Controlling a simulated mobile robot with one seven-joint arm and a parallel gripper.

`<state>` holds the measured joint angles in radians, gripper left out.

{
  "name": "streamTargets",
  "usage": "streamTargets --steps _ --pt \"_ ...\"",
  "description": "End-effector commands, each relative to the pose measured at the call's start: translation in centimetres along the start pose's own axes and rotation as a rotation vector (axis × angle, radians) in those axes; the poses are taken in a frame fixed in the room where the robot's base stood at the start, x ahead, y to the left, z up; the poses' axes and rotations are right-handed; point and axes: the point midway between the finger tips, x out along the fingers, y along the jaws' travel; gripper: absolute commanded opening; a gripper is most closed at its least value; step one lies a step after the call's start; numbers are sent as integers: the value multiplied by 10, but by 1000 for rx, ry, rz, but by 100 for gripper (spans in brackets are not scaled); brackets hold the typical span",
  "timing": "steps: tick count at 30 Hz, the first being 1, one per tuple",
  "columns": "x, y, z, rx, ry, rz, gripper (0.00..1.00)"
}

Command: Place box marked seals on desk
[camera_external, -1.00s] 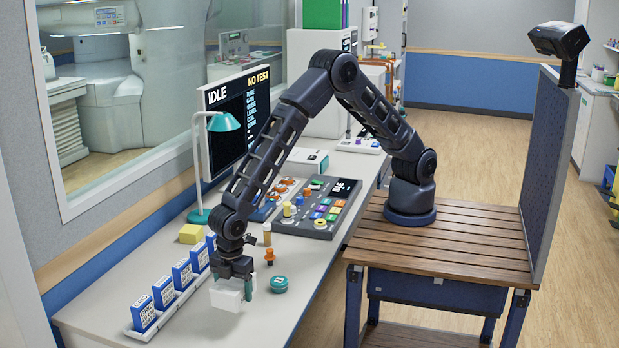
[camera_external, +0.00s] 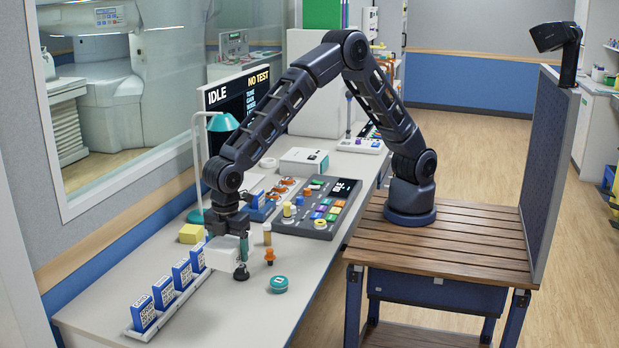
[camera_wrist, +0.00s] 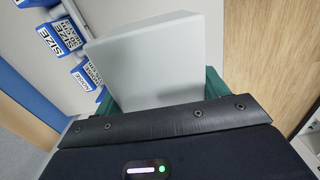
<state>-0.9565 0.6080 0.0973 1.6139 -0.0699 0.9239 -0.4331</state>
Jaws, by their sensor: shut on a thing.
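My gripper (camera_external: 232,246) is shut on a plain pale grey-white box (camera_external: 219,257), held above the front part of the desk (camera_external: 205,320). The wrist view shows the box (camera_wrist: 145,55) between my teal fingers (camera_wrist: 214,84). No marking shows on the faces I see, so I cannot read whether it says seals. The gripper hides part of the box.
Several blue boxes (camera_external: 163,293) with printed labels stand in a white tray (camera_external: 138,333) at the left. A dark knob-like piece (camera_external: 241,273), an orange piece (camera_external: 270,257) and a teal round piece (camera_external: 279,284) are nearby. The desk's front is clear.

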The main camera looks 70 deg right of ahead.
Motion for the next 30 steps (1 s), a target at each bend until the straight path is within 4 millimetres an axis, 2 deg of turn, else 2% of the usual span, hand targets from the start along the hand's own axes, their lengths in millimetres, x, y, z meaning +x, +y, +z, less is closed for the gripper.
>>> streamTargets --steps 5,11,21,30 --pt "-23 38 20 58 1 5 45" --pt "-65 100 63 161 -1 8 45" --pt "-139 192 155 343 -7 11 45" --pt "-203 256 250 505 -13 10 45"
